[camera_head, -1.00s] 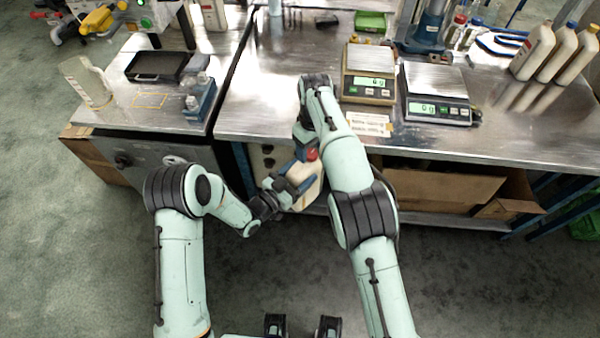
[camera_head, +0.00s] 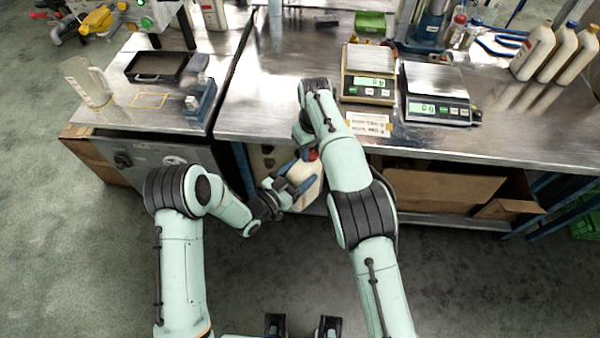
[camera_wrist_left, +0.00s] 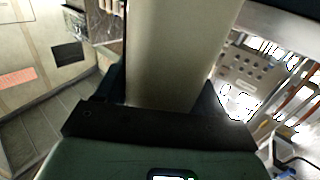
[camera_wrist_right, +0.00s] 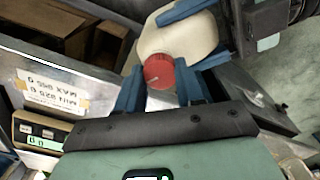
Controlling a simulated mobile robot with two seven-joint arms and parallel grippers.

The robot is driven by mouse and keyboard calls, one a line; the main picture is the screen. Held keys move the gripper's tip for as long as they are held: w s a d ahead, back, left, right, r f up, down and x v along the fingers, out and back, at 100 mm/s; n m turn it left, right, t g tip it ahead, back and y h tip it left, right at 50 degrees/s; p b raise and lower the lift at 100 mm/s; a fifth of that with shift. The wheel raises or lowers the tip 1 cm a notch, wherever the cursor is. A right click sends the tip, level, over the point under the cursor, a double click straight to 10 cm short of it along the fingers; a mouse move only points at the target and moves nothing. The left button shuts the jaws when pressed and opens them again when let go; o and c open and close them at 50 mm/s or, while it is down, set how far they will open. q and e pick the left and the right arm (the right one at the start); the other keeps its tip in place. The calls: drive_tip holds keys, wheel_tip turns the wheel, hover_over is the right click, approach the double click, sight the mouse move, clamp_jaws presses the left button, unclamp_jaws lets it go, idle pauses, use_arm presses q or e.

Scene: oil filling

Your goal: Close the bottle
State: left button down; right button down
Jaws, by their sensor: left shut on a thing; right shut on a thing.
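A cream bottle (camera_head: 307,193) with a red cap (camera_head: 313,154) is held in the air in front of the workbench edge. My left gripper (camera_head: 287,191) is shut on the bottle's body. In the left wrist view the pale bottle body (camera_wrist_left: 178,55) fills the space between the fingers. My right gripper (camera_wrist_right: 160,92) is shut on the red cap (camera_wrist_right: 158,72), with a blue finger on either side. The cap sits at the bottle's mouth in the right wrist view. The thread is hidden, so I cannot tell how tight it is.
Two scales (camera_head: 369,75) (camera_head: 437,95) stand on the metal workbench (camera_head: 265,112) behind my right arm. Several similar bottles (camera_head: 553,52) stand at the right. A cardboard box (camera_head: 440,190) lies on the lower shelf. A side table (camera_head: 113,118) stands at the left.

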drive_tip(key=m, duration=0.9)
drive_tip(key=shift+m, duration=0.4)
drive_tip(key=c, duration=0.6)
unclamp_jaws()
drive_tip(key=shift+r, duration=3.75)
